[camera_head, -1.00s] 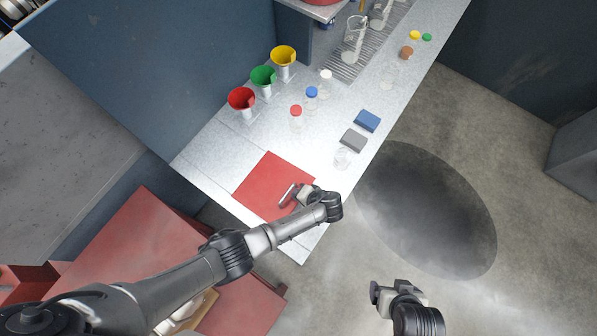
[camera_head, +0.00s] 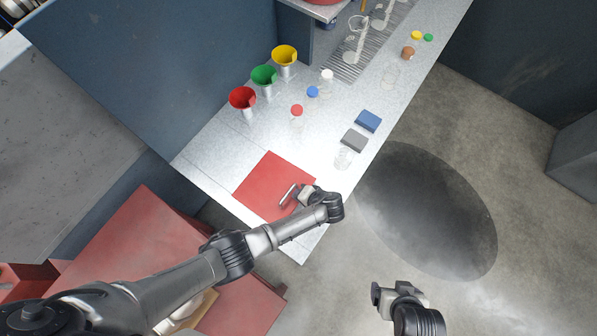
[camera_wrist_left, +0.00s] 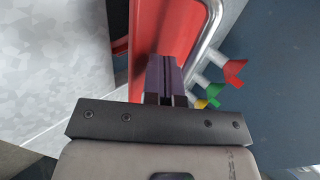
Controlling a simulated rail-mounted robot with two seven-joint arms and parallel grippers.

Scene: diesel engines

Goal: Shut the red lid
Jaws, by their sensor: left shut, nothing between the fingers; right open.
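A flat red panel (camera_head: 268,184), which looks like the red lid, lies at the near end of the light counter. In the left wrist view the red panel (camera_wrist_left: 172,28) has a curved silver bar (camera_wrist_left: 212,42) along its right side. My left gripper (camera_head: 296,196) is over the panel's right part, beside a short silver bar. Its dark fingers (camera_wrist_left: 166,78) are shut and empty, in front of the red surface; I cannot tell whether they touch it. My right gripper (camera_head: 378,293) is open and empty over the floor, away from the counter.
Red (camera_head: 242,98), green (camera_head: 264,76) and yellow (camera_head: 284,55) funnels stand along the counter's back. A red cabinet (camera_head: 135,235) is at lower left.

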